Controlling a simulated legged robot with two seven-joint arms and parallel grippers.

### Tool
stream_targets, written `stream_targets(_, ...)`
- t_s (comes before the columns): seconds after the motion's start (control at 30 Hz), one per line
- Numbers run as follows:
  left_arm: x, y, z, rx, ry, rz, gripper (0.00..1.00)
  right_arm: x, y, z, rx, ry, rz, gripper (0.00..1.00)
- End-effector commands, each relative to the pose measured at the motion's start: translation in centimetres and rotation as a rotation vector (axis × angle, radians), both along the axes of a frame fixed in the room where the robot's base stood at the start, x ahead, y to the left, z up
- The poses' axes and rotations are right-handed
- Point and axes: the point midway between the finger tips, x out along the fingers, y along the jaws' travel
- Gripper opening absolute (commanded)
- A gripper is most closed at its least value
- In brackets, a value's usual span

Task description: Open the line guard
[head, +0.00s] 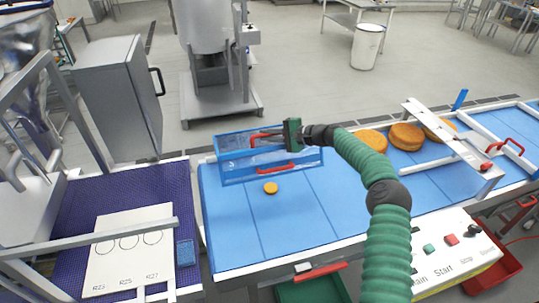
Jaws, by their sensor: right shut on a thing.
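The line guard (228,176) is a clear box with a blue frame across the far left part of the blue conveyor. It has a red handle (262,134) at its upper edge and another red bar (275,169) low on its near side. My right gripper (262,141), on a green arm from the lower right, is shut at the upper red handle. The fingers partly hide the grip. The guard appears lowered over the belt. My left gripper is not in view.
A small orange round (271,188) lies on the belt before the guard. Larger rounds (405,137) sit to the right, near a white bridge (450,135). A control box (452,255) stands at front right, a purple mat (75,215) with a marked white board (130,250) at left.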

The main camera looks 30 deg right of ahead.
Motion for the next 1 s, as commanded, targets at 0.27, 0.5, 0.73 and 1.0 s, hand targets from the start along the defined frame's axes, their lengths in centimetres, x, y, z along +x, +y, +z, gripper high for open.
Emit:
stream_targets(0.27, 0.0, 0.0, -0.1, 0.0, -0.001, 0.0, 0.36, 0.5, -0.1, 1.1, -0.002, -0.002, 0.001, 0.0)
stream_targets(0.5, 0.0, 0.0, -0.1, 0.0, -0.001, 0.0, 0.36, 0.4, -0.1, 1.1, -0.001, -0.002, 0.001, 0.28)
stream_targets(0.73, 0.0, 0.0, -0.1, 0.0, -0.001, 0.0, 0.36, 0.4, 0.0, 1.0, 0.0, -0.002, 0.003, 0.36)
stream_targets(1.0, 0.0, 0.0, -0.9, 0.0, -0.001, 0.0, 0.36, -0.7, -0.8, 1.3, -0.001, -0.003, 0.002, 0.36)
